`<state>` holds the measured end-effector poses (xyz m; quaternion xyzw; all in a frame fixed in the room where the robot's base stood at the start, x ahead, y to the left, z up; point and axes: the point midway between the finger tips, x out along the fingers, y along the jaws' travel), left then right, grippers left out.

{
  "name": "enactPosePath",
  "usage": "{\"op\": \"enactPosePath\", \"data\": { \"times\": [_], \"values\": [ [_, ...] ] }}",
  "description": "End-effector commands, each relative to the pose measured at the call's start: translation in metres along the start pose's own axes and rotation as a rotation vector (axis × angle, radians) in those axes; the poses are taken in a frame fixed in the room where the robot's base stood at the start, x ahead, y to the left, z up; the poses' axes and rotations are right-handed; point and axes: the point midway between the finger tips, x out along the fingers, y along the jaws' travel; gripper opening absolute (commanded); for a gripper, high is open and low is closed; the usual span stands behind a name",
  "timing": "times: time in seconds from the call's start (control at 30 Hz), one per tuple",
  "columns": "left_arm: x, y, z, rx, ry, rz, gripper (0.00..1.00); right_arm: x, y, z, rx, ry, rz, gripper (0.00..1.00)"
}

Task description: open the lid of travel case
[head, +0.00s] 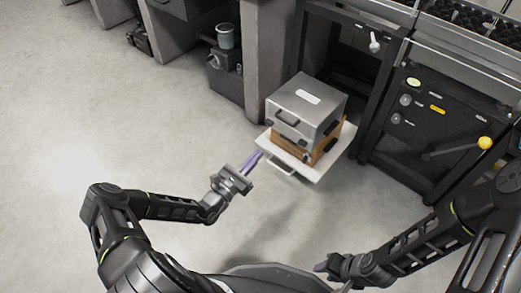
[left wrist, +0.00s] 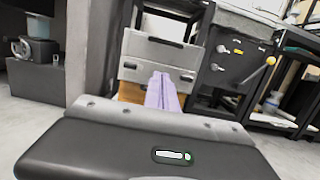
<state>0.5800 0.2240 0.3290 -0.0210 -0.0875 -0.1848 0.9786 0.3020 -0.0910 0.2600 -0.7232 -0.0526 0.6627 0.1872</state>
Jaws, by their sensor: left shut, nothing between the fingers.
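The travel case (head: 306,106) is a grey box with a white label on top and a dark handle on its front; its lid looks closed. It sits on a brown part (head: 326,147) with dark fittings, on a white board (head: 317,171). It also shows in the left wrist view (left wrist: 150,72), straight ahead. My left gripper (head: 257,157) has its purple fingers shut and empty, at the board's left corner in the picture; I cannot tell whether they touch it. The fingers (left wrist: 162,92) point toward the case. My right gripper (head: 320,267) is low, away from the case; its fingers are mostly hidden.
A dark frame with a control panel (head: 425,115) and a yellow knob (head: 485,142) stands right of the case. The floor (head: 90,120) at left is clear.

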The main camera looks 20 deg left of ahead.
Motion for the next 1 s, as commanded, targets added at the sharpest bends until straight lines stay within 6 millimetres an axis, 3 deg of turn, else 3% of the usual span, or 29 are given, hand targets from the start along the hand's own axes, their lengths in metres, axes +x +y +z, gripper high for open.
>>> {"op": "enactPosePath", "data": {
  "times": [0.5, 0.7, 1.0],
  "values": [
    [0.093, -0.001, -0.001, 0.0, -0.002, -0.002, 0.0, 0.036, 0.011, -0.003, 0.002, 0.016, 0.001, 0.36],
    [0.111, -0.001, 0.021, -0.001, -0.001, -0.002, 0.0, 0.041, 0.013, -0.004, 0.002, 0.02, 0.0, 0.36],
    [0.117, -0.001, 0.029, 0.0, 0.0, -0.002, 0.0, 0.042, 0.013, -0.005, 0.002, 0.022, 0.0, 0.36]
  ]
}}
